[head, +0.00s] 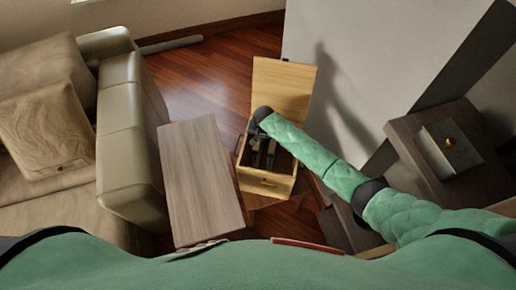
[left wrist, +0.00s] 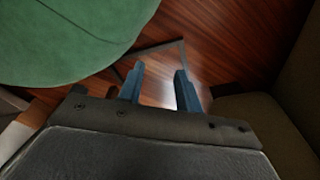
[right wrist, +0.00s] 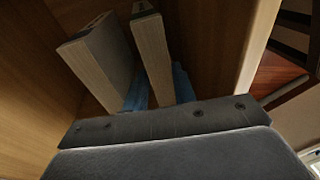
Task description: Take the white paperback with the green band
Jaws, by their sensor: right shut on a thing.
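My right gripper (head: 262,158) reaches down into an open wooden chest (head: 266,184). In the right wrist view the gripper (right wrist: 158,88) is shut on a pale book (right wrist: 152,50) standing between its blue fingers. A second, thicker book (right wrist: 100,58) with a grey cover stands just left of it. I see mostly page edges and cannot make out a green band or a white cover on either book. My left gripper (left wrist: 160,86) is open and empty, with floor showing between its fingers; it is hidden in the head view.
The chest's raised lid (head: 284,88) stands at its far side. A low wooden table (head: 200,180) is just left of the chest, with a beige sofa (head: 128,125) beyond. A dark shelf unit (head: 410,140) carrying a grey box (head: 462,160) stands right.

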